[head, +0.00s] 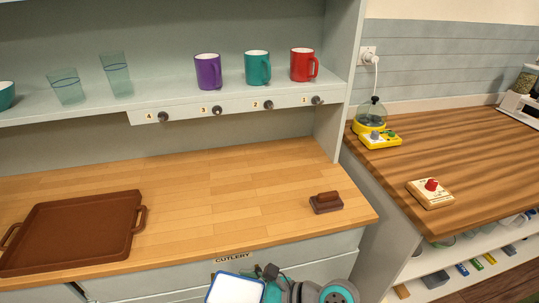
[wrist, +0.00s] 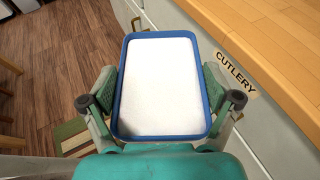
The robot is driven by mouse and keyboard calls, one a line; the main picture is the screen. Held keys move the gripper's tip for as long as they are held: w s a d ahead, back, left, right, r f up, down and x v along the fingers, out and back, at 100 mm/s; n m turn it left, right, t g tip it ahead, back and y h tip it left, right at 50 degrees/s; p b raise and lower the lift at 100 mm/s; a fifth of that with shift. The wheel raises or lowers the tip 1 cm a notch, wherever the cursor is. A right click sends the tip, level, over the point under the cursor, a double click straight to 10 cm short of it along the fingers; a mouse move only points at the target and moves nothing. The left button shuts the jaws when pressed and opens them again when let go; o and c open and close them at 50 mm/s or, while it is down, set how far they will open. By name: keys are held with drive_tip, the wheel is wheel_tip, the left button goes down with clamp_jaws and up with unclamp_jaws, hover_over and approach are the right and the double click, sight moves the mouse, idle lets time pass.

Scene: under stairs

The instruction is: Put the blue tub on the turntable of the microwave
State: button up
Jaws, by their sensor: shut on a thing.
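The blue tub (wrist: 208,95) has a blue rim and a plain white area inside it. My gripper (wrist: 161,100) is shut on it, with one finger at each long side. The tub is held in front of the cutlery drawer, below the wooden counter's level. In the head view the tub (head: 235,289) shows at the bottom edge, partly cut off, beside my gripper. No turntable is in view. A white appliance (head: 520,108) is cut off at the right edge of the head view; I cannot tell whether it is the microwave.
A brown tray (head: 75,228) and a brown block (head: 326,203) lie on the left counter. A yellow machine (head: 372,125) and a red-knobbed box (head: 431,193) stand on the right counter. Mugs (head: 208,72) and glasses stand on the shelf. Wooden floor (wrist: 50,60) is open beside the drawers.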

drive_tip(key=w+d+f+m+t+h, duration=0.3)
drive_tip(key=w+d+f, duration=0.3)
drive_tip(key=d+f, duration=0.5)
drive_tip(key=w+d+f+m+t+h, duration=0.3)
drive_tip(key=w+d+f+m+t, duration=0.2)
drive_tip(key=d+f, duration=0.5)
drive_tip(key=d+m, duration=0.1)
drive_tip(key=d, duration=0.3)
drive_tip(key=shift+w+d+f+t+h, duration=0.15)
drive_tip(key=shift+w+f+t+h, duration=0.25)
